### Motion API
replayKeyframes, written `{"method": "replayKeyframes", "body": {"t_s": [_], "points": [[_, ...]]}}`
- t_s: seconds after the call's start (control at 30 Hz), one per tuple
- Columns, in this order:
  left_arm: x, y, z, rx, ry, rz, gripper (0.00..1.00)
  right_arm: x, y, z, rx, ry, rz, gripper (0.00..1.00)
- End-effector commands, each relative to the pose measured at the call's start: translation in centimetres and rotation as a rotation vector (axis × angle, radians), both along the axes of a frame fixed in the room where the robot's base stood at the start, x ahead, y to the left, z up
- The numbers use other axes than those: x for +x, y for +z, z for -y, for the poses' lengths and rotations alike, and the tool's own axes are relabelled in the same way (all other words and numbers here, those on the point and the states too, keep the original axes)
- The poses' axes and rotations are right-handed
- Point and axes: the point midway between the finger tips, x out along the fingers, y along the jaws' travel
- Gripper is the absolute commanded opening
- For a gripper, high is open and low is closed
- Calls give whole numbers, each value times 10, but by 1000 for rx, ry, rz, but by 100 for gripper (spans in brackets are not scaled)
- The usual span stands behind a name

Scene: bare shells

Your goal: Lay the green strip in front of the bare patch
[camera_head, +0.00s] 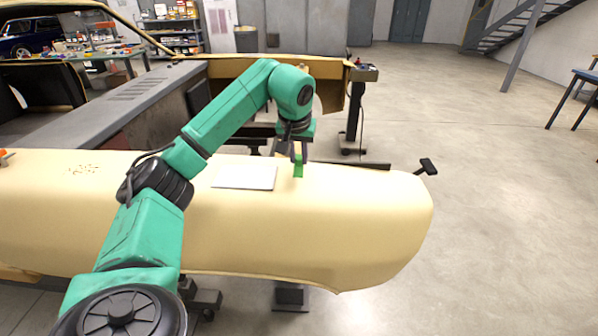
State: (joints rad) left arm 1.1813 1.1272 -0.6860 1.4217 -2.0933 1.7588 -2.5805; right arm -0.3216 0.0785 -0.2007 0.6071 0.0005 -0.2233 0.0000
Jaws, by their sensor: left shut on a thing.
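My left gripper (297,157) points down over the far side of the cream body panel (330,220), to the right of the bare patch. It is shut on the green strip (298,168), which hangs upright below the fingers. I cannot tell whether the strip's lower end touches the panel. The bare patch (245,178) is a pale grey rectangle on the panel's top, left of the strip and apart from it. My left forearm passes over the panel's left half and hides part of it. My right gripper is not in view.
Dark specks (82,170) mark the panel's left part, and an orange thing (4,153) shows at the left edge. A dark T-shaped piece (428,167) stands beyond the panel's right end. A car body with a grey surface (110,105) lies behind.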

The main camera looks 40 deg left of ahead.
Motion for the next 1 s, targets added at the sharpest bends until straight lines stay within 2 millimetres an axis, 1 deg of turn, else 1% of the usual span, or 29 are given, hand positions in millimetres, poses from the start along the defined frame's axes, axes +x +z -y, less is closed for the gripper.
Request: {"method": "replayKeyframes", "body": {"t_s": [0.1,0.2,0.27,0.33,0.5,0.53,0.6,0.9,1.0], "points": [[-1,-20,0,0,1,-4,0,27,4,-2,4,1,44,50],[-1,-37,0,0,0,-1,0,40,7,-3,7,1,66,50],[-1,-43,0,0,1,1,0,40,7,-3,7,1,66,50],[0,-44,0,-1,1,3,0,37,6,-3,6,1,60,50],[0,-44,0,0,1,2,0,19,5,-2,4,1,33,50],[0,-44,0,0,1,3,36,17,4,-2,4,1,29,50],[0,-44,0,0,1,2,58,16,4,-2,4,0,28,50],[0,-42,0,0,1,2,58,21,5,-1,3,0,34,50],[-2,-35,2,0,0,5,58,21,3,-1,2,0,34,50]]}}
